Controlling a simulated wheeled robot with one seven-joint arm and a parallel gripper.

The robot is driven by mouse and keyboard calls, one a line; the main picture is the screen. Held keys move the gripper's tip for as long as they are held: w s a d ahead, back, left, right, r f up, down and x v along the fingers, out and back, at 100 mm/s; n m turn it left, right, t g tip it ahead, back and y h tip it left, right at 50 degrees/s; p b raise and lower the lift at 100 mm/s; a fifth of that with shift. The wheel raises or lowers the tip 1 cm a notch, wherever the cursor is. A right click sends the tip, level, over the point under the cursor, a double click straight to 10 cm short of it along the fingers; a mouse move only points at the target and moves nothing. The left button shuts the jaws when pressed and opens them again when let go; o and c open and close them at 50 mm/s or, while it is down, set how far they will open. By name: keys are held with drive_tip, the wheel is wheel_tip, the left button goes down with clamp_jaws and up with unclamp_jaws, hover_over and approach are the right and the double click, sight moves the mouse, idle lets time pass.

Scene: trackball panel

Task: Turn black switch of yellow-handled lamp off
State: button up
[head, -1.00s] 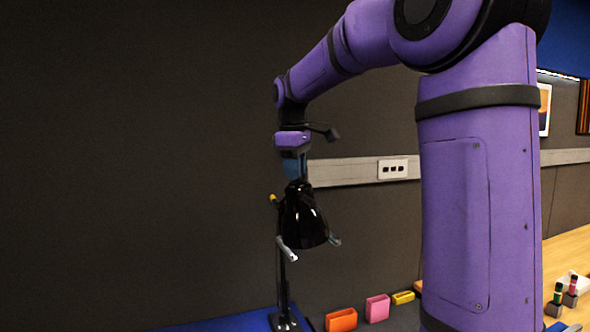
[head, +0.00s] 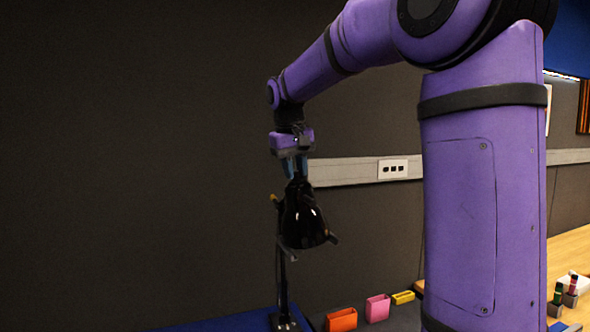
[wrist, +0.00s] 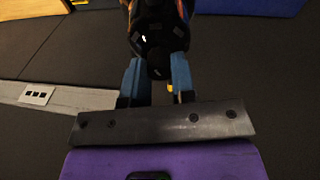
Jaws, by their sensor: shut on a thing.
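The lamp has a glossy black shade (head: 304,222) on a thin dark stand, with a small yellow handle (head: 273,198) at its upper left. The shade also shows at the top of the wrist view (wrist: 158,25). My gripper (head: 295,176) points down onto the top of the shade. In the wrist view its two blue fingers (wrist: 156,80) are shut on the small black switch (wrist: 158,66). The switch is hidden in the head view. Two dark grey arms (head: 287,252) stick out near the shade's rim.
A wall rail with a socket plate (head: 392,169) runs behind the lamp. Orange (head: 341,320), pink (head: 377,308) and yellow (head: 403,297) boxes stand to the lower right. The space left of the lamp is clear.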

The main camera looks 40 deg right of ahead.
sight(288, 185)
drive_tip(key=shift+m, duration=1.6)
drive_tip(key=o, duration=0.9)
drive_tip(key=v, duration=1.1)
drive_tip(key=shift+w+a+f, duration=0.1)
drive_tip(key=shift+a, duration=0.1)
